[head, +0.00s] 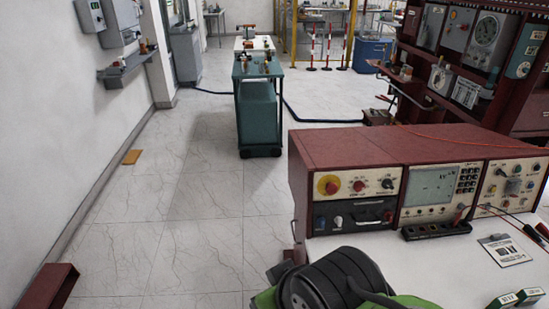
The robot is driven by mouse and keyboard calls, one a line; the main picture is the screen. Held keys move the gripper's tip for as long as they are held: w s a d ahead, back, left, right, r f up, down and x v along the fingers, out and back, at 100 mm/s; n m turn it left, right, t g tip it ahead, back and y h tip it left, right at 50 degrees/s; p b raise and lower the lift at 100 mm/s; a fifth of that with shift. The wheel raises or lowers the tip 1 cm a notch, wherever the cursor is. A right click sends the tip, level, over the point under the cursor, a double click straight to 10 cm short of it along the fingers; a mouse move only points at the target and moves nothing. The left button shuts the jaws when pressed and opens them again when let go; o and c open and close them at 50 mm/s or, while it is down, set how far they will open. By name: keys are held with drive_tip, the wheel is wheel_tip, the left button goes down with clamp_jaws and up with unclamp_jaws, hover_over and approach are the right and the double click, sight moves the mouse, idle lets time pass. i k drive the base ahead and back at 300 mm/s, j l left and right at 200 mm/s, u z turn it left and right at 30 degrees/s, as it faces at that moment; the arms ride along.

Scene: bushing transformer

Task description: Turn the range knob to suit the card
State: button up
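A red-cased test instrument (345,152) stands on the white table at the right. Its left panel has a yellow-ringed red button (328,185), a red knob and a black knob (388,184). A screen (431,187) and keypad sit in the middle. The right panel has a black knob (501,172) and other controls. The labels are too small to read, so I cannot tell which is the range knob. A pale card (504,250) with dark print lies on the table in front of the right panel; its text is unreadable. My gripper is not in view.
A black strip (436,230) and red and black leads lie before the instrument. Small green-and-white blocks (516,299) lie at the front right. A rounded green-and-black form (335,285) blocks the lower middle. Open tiled floor (170,235) lies left.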

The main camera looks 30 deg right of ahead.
sight(387, 184)
drive_tip(key=j+z, duration=0.1)
drive_tip(key=z, duration=0.35)
drive_tip(key=i+j+z, duration=0.1)
drive_tip(key=z, duration=0.4)
drive_tip(key=j+z, duration=0.2)
drive_tip(key=z, duration=0.25)
drive_tip(key=j+z, duration=0.15)
drive_tip(key=z, duration=0.35)
drive_tip(key=j+z, duration=0.15)
drive_tip(key=z, duration=0.3)
